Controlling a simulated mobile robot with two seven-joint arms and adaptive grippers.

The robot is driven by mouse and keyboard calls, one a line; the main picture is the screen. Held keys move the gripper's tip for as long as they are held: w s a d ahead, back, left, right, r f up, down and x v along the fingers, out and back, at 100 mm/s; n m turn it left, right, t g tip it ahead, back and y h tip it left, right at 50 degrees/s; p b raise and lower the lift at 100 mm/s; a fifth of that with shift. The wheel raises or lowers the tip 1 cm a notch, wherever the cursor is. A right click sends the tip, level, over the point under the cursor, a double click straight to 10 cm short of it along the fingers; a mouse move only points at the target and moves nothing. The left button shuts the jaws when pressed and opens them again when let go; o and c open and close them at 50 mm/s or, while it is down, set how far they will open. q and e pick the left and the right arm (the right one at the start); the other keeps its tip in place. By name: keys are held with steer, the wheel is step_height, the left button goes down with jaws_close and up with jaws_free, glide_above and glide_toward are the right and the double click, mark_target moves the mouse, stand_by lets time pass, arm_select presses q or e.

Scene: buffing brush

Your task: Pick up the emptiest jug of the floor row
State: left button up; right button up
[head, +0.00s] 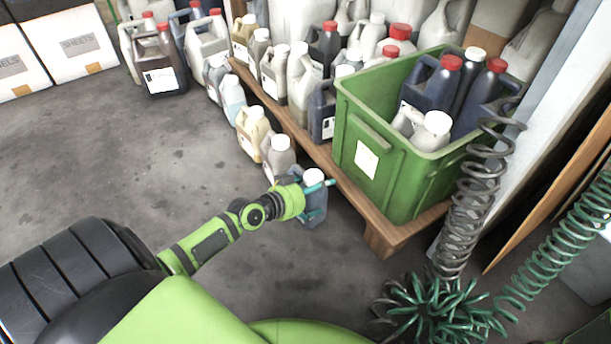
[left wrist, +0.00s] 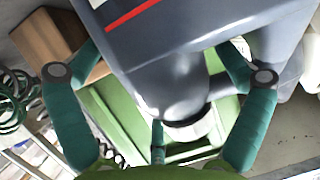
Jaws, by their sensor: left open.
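The floor row of jugs runs along the front of the wooden pallet. Its nearest member is a blue-grey jug (head: 314,205) with a white cap. My left gripper (head: 318,186) is at its top, with the teal fingers open. In the left wrist view this jug (left wrist: 170,45) fills the middle, with a red line on its side. The left gripper's fingers (left wrist: 163,68) stand on both sides of its neck and handle. Behind it in the row are a grey jug (head: 279,157), a yellowish jug (head: 253,127) and a pale jug (head: 232,97). I cannot read their fill levels.
A green crate (head: 390,168) holding several jugs stands on the pallet (head: 398,233), right beside the nearest jug. More jugs crowd the pallet behind. Coiled hoses (head: 477,180) hang at the right. The concrete floor (head: 150,150) at the left is clear.

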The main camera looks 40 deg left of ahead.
arm_select(q)
steer(key=c, duration=1.7)
steer(key=shift+o, duration=0.2)
steer(key=shift+r, duration=0.1)
